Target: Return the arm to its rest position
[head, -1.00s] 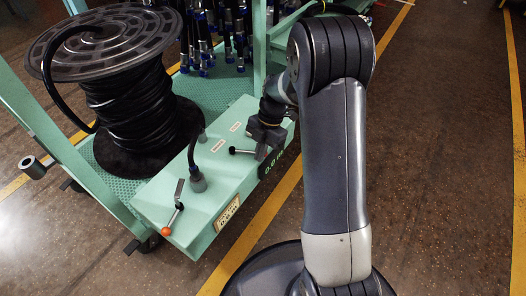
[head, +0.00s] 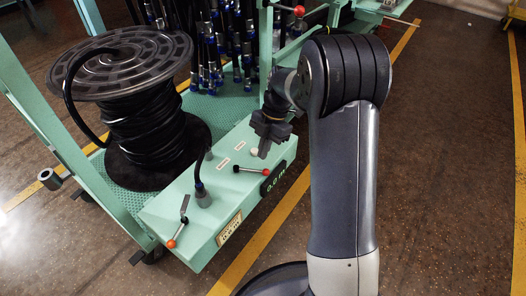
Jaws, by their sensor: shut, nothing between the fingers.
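My gripper (head: 265,145) is dark grey and shut, with nothing seen between its fingers. My arm rises along the right side of the view and bends over at the top towards the gripper.
A green cart carries a large black hose reel (head: 150,120) at left and hanging hoses with blue fittings (head: 213,60) behind. The green box (head: 215,210) also bears an orange-knobbed lever (head: 176,236) and an upright hose stub (head: 200,190). The floor (head: 445,170) at right is clear.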

